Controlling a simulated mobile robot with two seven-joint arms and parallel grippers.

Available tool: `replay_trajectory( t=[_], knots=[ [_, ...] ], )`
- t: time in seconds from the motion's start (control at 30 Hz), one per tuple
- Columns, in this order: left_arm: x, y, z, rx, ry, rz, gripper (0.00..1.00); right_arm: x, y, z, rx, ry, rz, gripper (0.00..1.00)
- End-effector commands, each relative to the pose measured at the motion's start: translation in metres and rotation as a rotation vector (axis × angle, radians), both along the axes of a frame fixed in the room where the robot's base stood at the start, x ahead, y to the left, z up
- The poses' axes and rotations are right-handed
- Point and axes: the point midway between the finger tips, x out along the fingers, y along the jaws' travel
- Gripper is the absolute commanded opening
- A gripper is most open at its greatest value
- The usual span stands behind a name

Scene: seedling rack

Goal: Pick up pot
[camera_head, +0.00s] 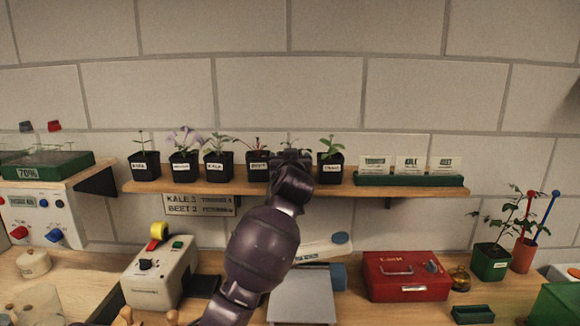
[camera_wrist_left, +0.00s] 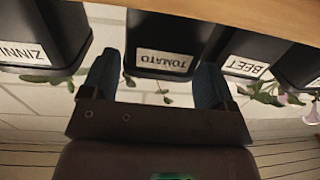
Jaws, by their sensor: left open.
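A black pot labelled TOMATO (camera_wrist_left: 168,32) stands on the wooden shelf (camera_head: 150,187), seen upside down in the left wrist view with a small green seedling. In the head view my arm hides most of it. My left gripper (camera_wrist_left: 158,80) is open, with one finger on each side of the TOMATO pot; I cannot tell whether they touch it. The gripper also shows in the head view (camera_head: 290,157) at the shelf. A BEET pot (camera_head: 257,170) stands to the left of it and a ZINNIA pot (camera_head: 330,171) to the right. My right gripper is not in view.
More labelled pots (camera_head: 218,170) stand along the shelf's left. A green holder of seed packets (camera_head: 410,181) sits at its right. Below are a beige device (camera_head: 160,275), a red box (camera_head: 407,277) and a green pot (camera_head: 491,264) on the bench. Neighbouring pots leave little side room.

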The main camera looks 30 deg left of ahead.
Motion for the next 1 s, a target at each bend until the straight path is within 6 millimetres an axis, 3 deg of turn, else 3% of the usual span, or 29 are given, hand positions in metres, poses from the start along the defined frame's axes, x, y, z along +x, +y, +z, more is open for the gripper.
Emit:
replay_trajectory(
  t=[0.3,0.6,0.87,1.0],
  knots=[
    [0.029,0.020,0.001,0.002,0.002,0.001,0.80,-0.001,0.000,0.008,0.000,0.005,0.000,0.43],
    [0.032,0.022,0.000,0.001,-0.002,0.000,0.80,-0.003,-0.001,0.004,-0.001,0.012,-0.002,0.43],
    [0.032,0.022,0.000,0.001,0.000,0.000,0.45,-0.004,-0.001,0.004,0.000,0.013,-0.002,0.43],
    [0.032,0.022,0.001,0.001,-0.002,0.000,0.45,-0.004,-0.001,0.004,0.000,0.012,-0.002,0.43]
  ],
)
